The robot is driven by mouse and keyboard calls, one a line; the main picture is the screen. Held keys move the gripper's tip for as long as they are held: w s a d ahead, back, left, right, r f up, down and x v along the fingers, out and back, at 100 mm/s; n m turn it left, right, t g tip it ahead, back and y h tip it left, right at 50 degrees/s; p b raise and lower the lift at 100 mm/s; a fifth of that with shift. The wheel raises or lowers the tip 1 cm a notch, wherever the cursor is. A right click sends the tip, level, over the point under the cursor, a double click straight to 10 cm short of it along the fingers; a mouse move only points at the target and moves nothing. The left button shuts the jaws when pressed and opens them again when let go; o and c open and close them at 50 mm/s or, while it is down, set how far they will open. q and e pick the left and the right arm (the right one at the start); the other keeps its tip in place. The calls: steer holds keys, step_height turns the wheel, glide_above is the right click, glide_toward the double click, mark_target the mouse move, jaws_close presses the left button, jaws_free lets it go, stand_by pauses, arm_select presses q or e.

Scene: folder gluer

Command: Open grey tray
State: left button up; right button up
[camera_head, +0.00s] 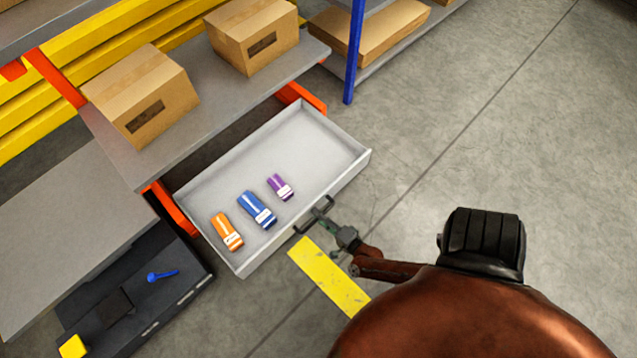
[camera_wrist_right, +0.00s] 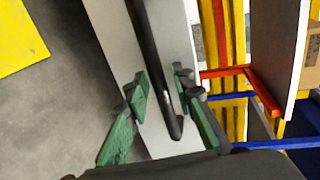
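The grey tray (camera_head: 335,160) is a shallow drawer pulled out from under a grey shelf in the head view. It holds an orange item (camera_head: 227,231), a blue item (camera_head: 257,210) and a purple item (camera_head: 280,187). Its dark handle (camera_head: 309,219) is on the front wall. My right gripper (camera_head: 336,230) is at the handle. In the right wrist view, the handle bar (camera_wrist_right: 160,70) passes between my green fingers (camera_wrist_right: 160,90), which stand apart with gaps beside the bar. My left gripper is not in view.
Two cardboard boxes (camera_head: 141,97) (camera_head: 254,34) stand on the shelf (camera_head: 200,85) above the tray. A dark low unit (camera_head: 185,280) with a blue tool stands at lower left. A yellow floor stripe (camera_head: 328,277) lies before the tray. Concrete floor to the right is clear.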

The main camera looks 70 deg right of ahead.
steer(key=shift+o, duration=0.4)
steer(key=v, duration=1.2)
